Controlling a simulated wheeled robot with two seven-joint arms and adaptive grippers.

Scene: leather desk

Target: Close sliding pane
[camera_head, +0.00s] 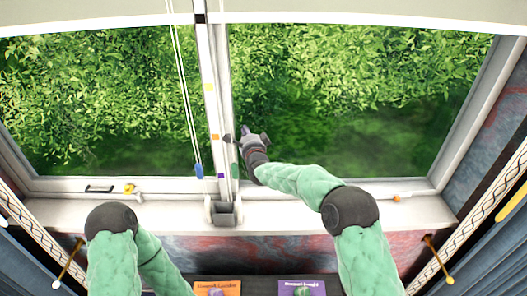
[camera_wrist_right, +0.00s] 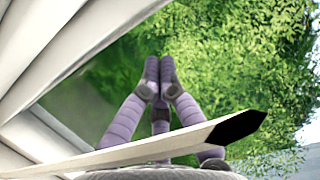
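A window with two bays fills the head view, with greenery behind it. Pale upright stiles (camera_head: 212,110) with small coloured marks stand in the middle; I cannot tell clearly which belongs to the sliding pane. My right gripper (camera_head: 246,133) is just right of these stiles, in front of the right bay; contact is unclear. In the right wrist view its purple-grey fingers (camera_wrist_right: 159,68) come together at the tips, with nothing visible between them. A white strip (camera_wrist_right: 150,150) with a dark end crosses in front of the fingers. My left arm is at the lower left; its gripper is not visible.
The white sill (camera_head: 290,219) runs below the window. A black handle (camera_head: 98,188) and yellow latch (camera_head: 130,188) are at the lower left, an orange knob (camera_head: 397,198) at the lower right. A cord with a blue tassel (camera_head: 199,170) hangs left of the stiles. Curtains flank both sides.

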